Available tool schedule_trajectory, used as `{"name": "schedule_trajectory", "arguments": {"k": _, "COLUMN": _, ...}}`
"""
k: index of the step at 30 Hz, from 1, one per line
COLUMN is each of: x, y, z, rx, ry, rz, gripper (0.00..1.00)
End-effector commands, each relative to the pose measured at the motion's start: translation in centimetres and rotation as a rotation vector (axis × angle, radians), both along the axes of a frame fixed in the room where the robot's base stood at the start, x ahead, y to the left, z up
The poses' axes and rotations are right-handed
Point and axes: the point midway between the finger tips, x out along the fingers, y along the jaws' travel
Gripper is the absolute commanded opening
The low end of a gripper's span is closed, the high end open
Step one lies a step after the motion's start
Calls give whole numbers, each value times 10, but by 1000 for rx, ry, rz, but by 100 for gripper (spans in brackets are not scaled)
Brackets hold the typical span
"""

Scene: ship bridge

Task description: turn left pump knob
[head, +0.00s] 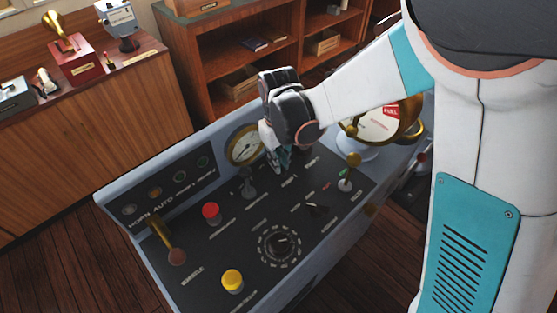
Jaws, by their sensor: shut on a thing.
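My gripper (283,165) points down at the back part of the dark control panel, just right of the round gauge. Its fingers are shut on a small knob at the panel surface, which they mostly hide. The knob sits where the left pump knob would be, but the small label beside it is too blurred to read. I cannot tell how far the knob is turned.
The console (170,240) carries a dark lever (247,183), a red button (211,211), a yellow button (232,280), a round dial (280,246), a brass-topped lever (349,172) and a gauge (245,146). A brass telegraph (384,125) stands behind my arm.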

Motion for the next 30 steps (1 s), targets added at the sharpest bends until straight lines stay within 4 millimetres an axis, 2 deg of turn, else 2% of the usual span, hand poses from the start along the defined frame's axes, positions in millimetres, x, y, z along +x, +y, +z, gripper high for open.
{"name": "schedule_trajectory", "arguments": {"k": 9, "x": 0, "y": 0, "z": 0, "rx": 0, "ry": 0, "rz": -223, "gripper": 0}}
{"name": "schedule_trajectory", "arguments": {"k": 15, "x": 0, "y": 0, "z": 0, "rx": 0, "ry": 0, "rz": -313, "gripper": 0}}
{"name": "schedule_trajectory", "arguments": {"k": 30, "x": 0, "y": 0, "z": 0, "rx": 1, "ry": -1, "rz": -365, "gripper": 0}}
